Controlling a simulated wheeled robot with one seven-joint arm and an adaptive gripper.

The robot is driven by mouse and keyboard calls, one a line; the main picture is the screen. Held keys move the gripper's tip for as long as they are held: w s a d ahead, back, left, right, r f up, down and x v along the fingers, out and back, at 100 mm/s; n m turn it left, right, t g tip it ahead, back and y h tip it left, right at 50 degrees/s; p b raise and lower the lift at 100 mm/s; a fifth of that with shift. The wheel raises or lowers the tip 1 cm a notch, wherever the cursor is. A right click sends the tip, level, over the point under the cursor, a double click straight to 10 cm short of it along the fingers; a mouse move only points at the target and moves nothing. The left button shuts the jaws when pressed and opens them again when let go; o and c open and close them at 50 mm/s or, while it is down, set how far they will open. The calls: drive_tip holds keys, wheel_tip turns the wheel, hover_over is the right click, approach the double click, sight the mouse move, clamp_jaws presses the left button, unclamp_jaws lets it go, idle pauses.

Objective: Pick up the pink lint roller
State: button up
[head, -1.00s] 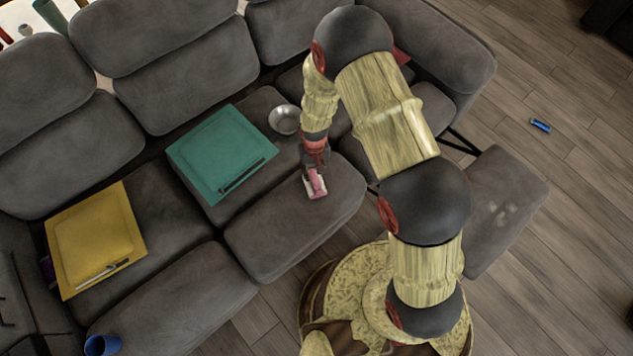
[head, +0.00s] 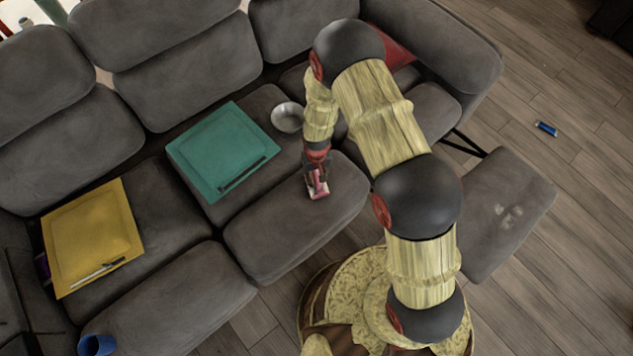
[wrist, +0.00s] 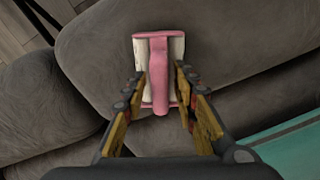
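The pink lint roller (wrist: 160,80) lies on the front of the grey sofa seat, with a pink handle over a pale roll. In the head view the lint roller (head: 319,191) shows just below my gripper (head: 317,178). In the wrist view my gripper (wrist: 162,72) points down at it, with one finger on each side of the pink handle. The fingers look apart, with a narrow strip of the pale roll showing between them and the handle. Contact is not clear.
A teal square cushion or board (head: 217,147) with a dark stick lies left of the roller. A metal bowl (head: 287,117) is behind it. A yellow square item (head: 92,236) lies farther left. A blue cup (head: 97,344) is at lower left. A blue can (head: 546,129) lies on the floor.

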drive_tip(key=c, duration=0.6)
clamp_jaws()
drive_tip(key=shift+r+p, duration=0.3)
drive_tip(key=shift+r, duration=0.15)
wheel_tip(320, 180, up, 2)
drive_tip(key=shift+r+p, duration=0.15)
drive_tip(key=shift+p, duration=0.5)
drive_tip(key=s+d+r+p, duration=0.2)
drive_tip(key=s+r, duration=0.3)
drive_tip(key=s, duration=0.1)
drive_tip(key=s+d+r+p, duration=0.1)
drive_tip(key=s+r+p, duration=0.2)
drive_tip(key=s, duration=0.4)
drive_tip(key=shift+s+d+r, duration=0.25)
drive_tip(key=shift+d+r, duration=0.15)
drive_tip(key=shift+r, duration=0.5)
